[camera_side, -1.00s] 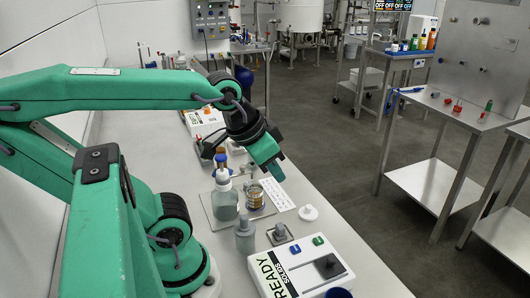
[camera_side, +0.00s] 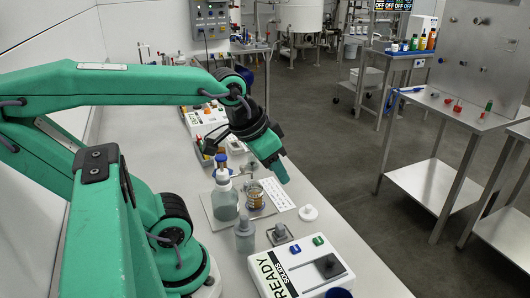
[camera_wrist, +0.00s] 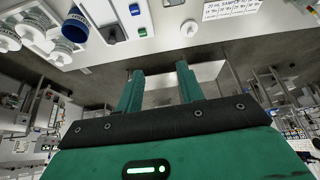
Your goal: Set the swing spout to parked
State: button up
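I cannot pick out the swing spout with certainty. A small grey fitting (camera_side: 250,169) shows beside an amber-filled glass jar (camera_side: 254,195) in the side view, but its shape and setting are too small to read. My gripper (camera_side: 281,172) hangs above the bench, just right of the jar in the picture, pointing down. In the wrist view my gripper (camera_wrist: 159,70) has its two green fingers well apart, with nothing between them. No spout is clear in the wrist view.
A bottle (camera_side: 225,197) and the jar stand on a grey tray. A smaller bottle (camera_side: 245,237), a grey block (camera_side: 279,234), a white round piece (camera_side: 308,213) and a READY box (camera_side: 297,268) sit nearer. A printed card (camera_side: 275,194) lies beside the jar.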

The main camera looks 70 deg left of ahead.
jog(key=w+a+n+g, duration=0.25)
jog(key=a+n, duration=0.25)
jog(key=a, duration=0.5)
jog(key=n+g, duration=0.3)
send_over(242, 166)
notch_tip(242, 166, down, 2)
jog(key=shift+f, duration=0.15)
jog(key=shift+f, duration=0.1)
jog(key=shift+f, duration=3.8)
grip_shut()
